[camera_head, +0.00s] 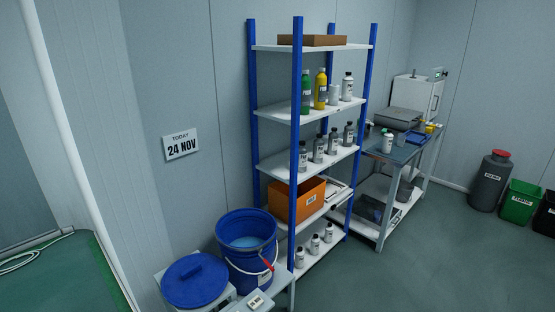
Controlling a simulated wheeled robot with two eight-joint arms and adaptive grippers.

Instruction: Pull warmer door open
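A white box-shaped cabinet (416,95), which looks like the warmer, stands at the far end of the workbench at the back right. Its front faces right and appears closed, but it is small and distant, so I cannot be sure. A small device with a display (438,73) sits on its top. Neither of my grippers is in view.
A blue-post shelf rack (297,140) with bottles stands mid-view, left of the workbench (397,154). A blue bucket (247,250) and blue lid (195,280) are in front. A grey container (490,180) and green bin (519,203) stand right. Floor between (430,260) is clear.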

